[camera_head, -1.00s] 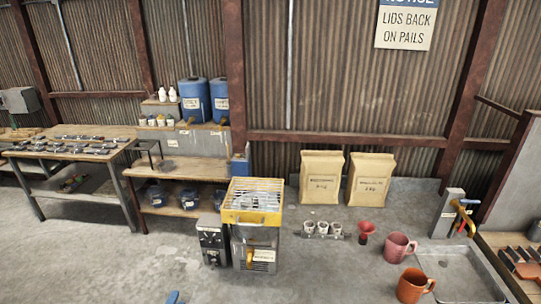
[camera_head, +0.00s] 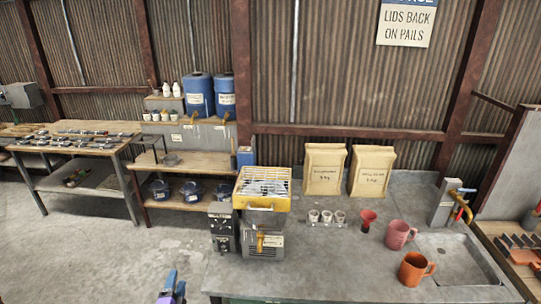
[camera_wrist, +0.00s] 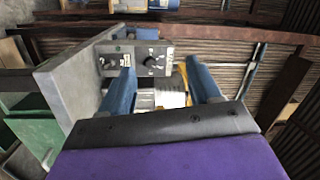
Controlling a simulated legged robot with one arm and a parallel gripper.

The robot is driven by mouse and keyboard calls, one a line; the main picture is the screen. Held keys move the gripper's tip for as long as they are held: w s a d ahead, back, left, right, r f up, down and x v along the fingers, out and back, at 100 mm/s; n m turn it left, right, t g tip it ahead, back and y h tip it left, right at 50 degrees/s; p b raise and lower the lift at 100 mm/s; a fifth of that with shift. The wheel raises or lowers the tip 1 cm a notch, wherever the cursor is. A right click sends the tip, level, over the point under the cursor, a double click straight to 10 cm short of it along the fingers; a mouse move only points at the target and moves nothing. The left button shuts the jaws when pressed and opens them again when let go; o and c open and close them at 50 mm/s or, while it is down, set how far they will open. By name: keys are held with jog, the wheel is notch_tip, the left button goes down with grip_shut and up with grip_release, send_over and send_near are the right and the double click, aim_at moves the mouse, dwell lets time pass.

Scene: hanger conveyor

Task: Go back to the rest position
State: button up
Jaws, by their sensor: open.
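My gripper (camera_head: 172,289) shows at the bottom of the head view, left of the grey counter, with blue fingers and a purple body. In the wrist view my gripper (camera_wrist: 164,88) has its two blue fingers spread apart with nothing held between them. Beyond the fingers in the wrist view is a grey control box with dark knobs (camera_wrist: 148,61). The same control box (camera_head: 222,232) stands at the counter's left end in the head view, beside a yellow-topped machine (camera_head: 263,203). My gripper is apart from both.
Shelves and a workbench (camera_head: 80,132) stand left. The floor (camera_head: 90,250) is open.

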jog(key=w+d+r+n+g+y+b, duration=0.1)
jog(key=w+d+r+n+g+b, duration=0.1)
jog(key=w+d+r+n, duration=0.5)
jog(key=w+d+r+n+g+y+b, duration=0.1)
jog(key=w+d+r+n+y+b, duration=0.15)
jog(key=w+d, duration=0.5)
jog(key=s+d+r+n+g+h+b, duration=0.1)
jog(key=d+r+g+h, duration=0.15)
jog(key=d, duration=0.65)
jog(key=s+d+r+n+g+h+b, duration=0.1)
jog(key=d+r+g+h, duration=0.2)
jog(key=d, duration=0.6)
jog(key=s+d+r+g+b, duration=0.15)
jog(key=s+d, duration=0.35)
jog(key=s, duration=0.5)
jog(key=s+d+r+g+b, duration=0.1)
jog(key=s+d+r+g, duration=0.15)
jog(key=s+d, duration=0.5)
jog(key=s+d+f+n+g+y+b, duration=0.1)
jog(key=s+g, duration=0.7)
jog(key=s, duration=2.9)
notch_tip(320, 180, down, 2)
jog(key=shift+s+d+n+b, duration=0.4)
jog(key=shift+d+n+b, duration=0.05)
jog(key=shift+n+b, duration=0.7)
